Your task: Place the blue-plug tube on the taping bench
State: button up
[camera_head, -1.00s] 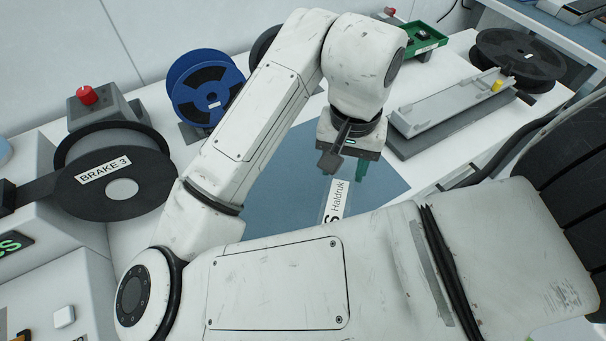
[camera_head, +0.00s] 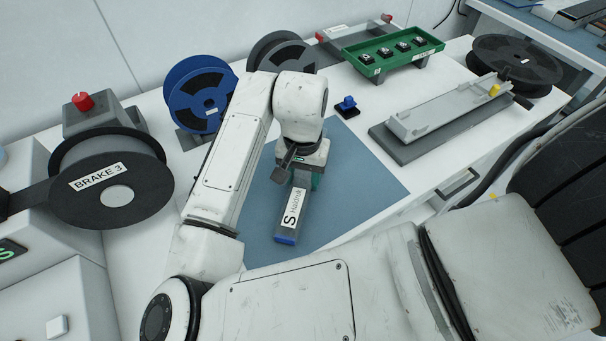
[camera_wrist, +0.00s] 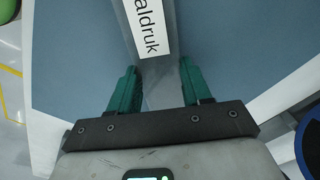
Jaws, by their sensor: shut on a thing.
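The tube (camera_head: 301,190) is a grey, long piece with a white label reading "S Haldruk" and a blue plug (camera_head: 286,240) at its near end. It lies lengthwise over a blue mat (camera_head: 350,190) on the white bench (camera_head: 400,215). My gripper (camera_head: 302,180) is above the tube's far part. In the wrist view, my gripper's teal fingers (camera_wrist: 157,88) stand on either side of the clear-grey tube (camera_wrist: 127,30) and are shut on it. The tube's far end is hidden by my gripper. I cannot tell whether the tube touches the mat.
A blue reel (camera_head: 195,95) and a dark reel (camera_head: 285,55) stand behind. A grey fixture (camera_head: 450,110) and a green tray (camera_head: 393,50) are at the right and back. A small blue-topped block (camera_head: 347,105) sits beyond the mat. The mat's right side is clear.

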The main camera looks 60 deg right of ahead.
aim_at(303, 178)
jog(key=shift+f, duration=0.2)
jog(key=o, duration=1.1)
jog(key=shift+c, duration=0.2)
jog(key=shift+r, duration=0.15)
notch_tip(303, 178, up, 12)
jog(key=p, duration=0.1)
jog(key=shift+r, duration=0.1)
